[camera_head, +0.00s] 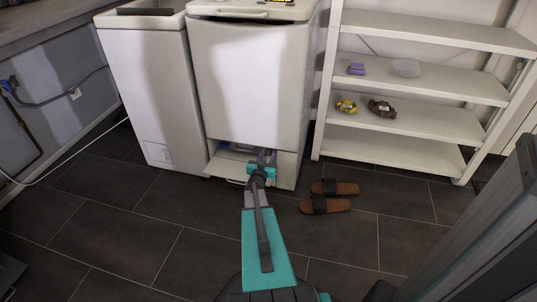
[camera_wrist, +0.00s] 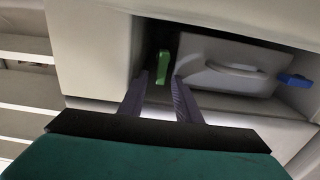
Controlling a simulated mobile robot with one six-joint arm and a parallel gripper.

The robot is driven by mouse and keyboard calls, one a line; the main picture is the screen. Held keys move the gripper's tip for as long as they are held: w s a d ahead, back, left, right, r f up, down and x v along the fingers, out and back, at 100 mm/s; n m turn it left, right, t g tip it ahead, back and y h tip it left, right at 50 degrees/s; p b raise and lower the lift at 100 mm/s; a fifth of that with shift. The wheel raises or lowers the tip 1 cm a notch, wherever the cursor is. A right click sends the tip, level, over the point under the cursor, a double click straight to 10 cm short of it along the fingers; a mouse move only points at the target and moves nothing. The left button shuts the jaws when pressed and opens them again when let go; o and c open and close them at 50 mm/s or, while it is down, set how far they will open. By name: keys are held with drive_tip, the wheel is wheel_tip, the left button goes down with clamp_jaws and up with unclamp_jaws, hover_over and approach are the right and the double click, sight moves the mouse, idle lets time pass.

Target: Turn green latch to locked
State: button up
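The green latch (camera_wrist: 163,67) shows in the wrist view as a small bar, upright in the picture, beside a pale panel with a handle (camera_wrist: 238,70). My gripper (camera_wrist: 159,88) is open, its two purple-grey fingers apart. The latch appears between and just beyond the fingertips; I cannot tell whether either finger touches it. In the head view my gripper (camera_head: 263,158) reaches into the low opening of the right white toploader (camera_head: 250,80). The green latch is hidden there.
A blue latch (camera_wrist: 295,80) sits at the panel's other end. A lowered flap (camera_head: 228,164) lies below the opening. A second toploader (camera_head: 152,90) stands left, a white shelf rack (camera_head: 420,115) right. Brown sandals (camera_head: 328,205) lie on the floor, right of my arm.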

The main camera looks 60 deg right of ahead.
drive_tip(key=shift+w+d, duration=0.1)
drive_tip(key=shift+d, duration=0.1)
drive_tip(key=shift+c, duration=0.3)
clamp_jaws()
drive_tip(key=shift+a, duration=0.1)
